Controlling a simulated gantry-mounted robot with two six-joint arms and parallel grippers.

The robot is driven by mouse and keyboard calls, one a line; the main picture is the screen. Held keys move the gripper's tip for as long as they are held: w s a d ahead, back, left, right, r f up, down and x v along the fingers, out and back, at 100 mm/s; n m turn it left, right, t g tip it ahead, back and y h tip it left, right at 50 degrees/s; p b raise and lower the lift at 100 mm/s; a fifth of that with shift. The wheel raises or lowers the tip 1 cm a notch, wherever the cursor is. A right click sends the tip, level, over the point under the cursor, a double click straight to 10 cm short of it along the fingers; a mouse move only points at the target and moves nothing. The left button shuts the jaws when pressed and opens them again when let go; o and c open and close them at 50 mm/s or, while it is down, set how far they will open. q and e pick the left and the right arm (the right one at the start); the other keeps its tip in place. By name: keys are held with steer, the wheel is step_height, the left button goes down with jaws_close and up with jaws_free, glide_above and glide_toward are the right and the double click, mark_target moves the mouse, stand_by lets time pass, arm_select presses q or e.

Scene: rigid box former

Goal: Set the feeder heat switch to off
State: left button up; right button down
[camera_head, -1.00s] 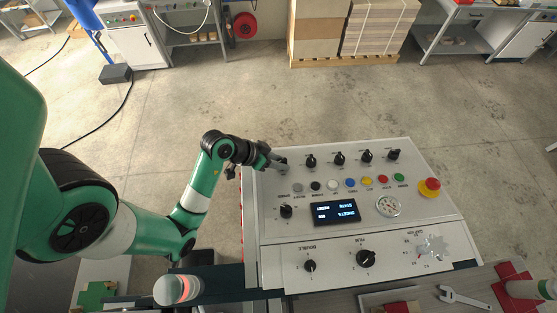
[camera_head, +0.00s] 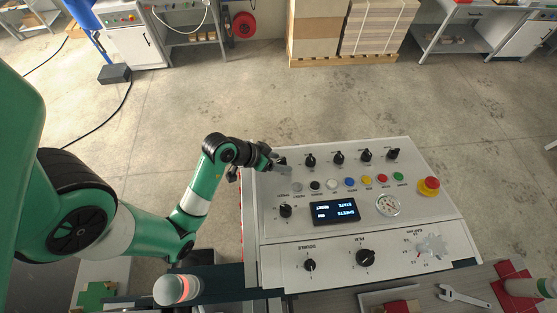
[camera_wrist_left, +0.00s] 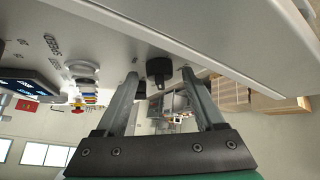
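The control panel (camera_head: 300,235) stands at the centre right of the head view. Several black rotary switches run along its far row; the leftmost switch (camera_head: 281,160) is beside my left gripper (camera_head: 283,170). The labels there are too small to read, so I cannot tell which switch is the feeder heat one. In the left wrist view my left gripper (camera_wrist_left: 160,88) has its two fingers apart, with a black knob (camera_wrist_left: 158,67) showing between them. I cannot tell whether either finger touches it. My right gripper is not in view.
The panel also carries a row of coloured buttons (camera_head: 350,182), a lit display (camera_head: 335,212), a round gauge (camera_head: 388,205) and a red emergency stop (camera_head: 429,186). A wrench (camera_head: 464,297) lies at the front right. The floor behind the panel is clear.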

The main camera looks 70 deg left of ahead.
arm_select(q)
steer(key=v, duration=0.7)
steer(key=shift+s+d+r, duration=0.1)
steer(key=shift+s+r, duration=0.05)
steer(key=shift+r, duration=0.1)
